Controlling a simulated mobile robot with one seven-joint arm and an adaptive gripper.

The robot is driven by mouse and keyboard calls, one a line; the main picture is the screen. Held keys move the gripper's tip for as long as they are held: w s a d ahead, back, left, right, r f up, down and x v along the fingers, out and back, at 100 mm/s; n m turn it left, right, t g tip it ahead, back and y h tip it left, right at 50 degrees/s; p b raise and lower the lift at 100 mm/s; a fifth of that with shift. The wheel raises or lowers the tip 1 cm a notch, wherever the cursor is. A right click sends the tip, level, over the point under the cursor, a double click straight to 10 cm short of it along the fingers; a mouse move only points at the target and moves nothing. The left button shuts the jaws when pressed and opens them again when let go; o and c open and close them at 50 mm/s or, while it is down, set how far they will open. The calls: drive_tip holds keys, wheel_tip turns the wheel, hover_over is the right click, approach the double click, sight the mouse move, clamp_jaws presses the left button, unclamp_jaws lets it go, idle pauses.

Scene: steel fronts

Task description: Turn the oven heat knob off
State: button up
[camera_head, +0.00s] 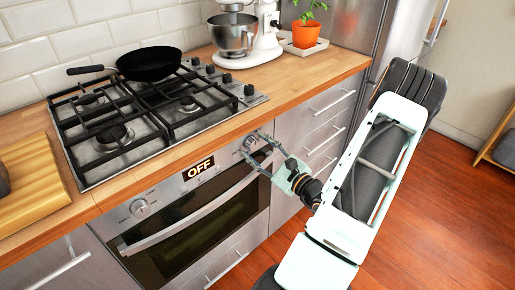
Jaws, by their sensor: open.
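The oven (190,225) has a steel front below the wooden counter, with a long bar handle across its dark glass door. Its display (198,168) reads "OFF". One oven knob (139,208) is on the left of the panel, clear of my arm. A second knob (251,142) is on the right of the panel. My gripper (258,154) is open at this right knob, with its fingers reaching around or just in front of it. I cannot tell whether they touch it. Which knob sets the heat is not readable.
A gas hob (150,119) with a black pan (149,63) is on the counter above. A stand mixer (246,38) and an orange plant pot (306,34) stand at the back right. Drawers (325,120) are right of the oven. The wooden floor at right is mostly clear.

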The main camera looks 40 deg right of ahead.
drive_tip(key=s, duration=1.2)
drive_tip(key=shift+d+f, duration=0.25)
drive_tip(key=shift+w, duration=0.1)
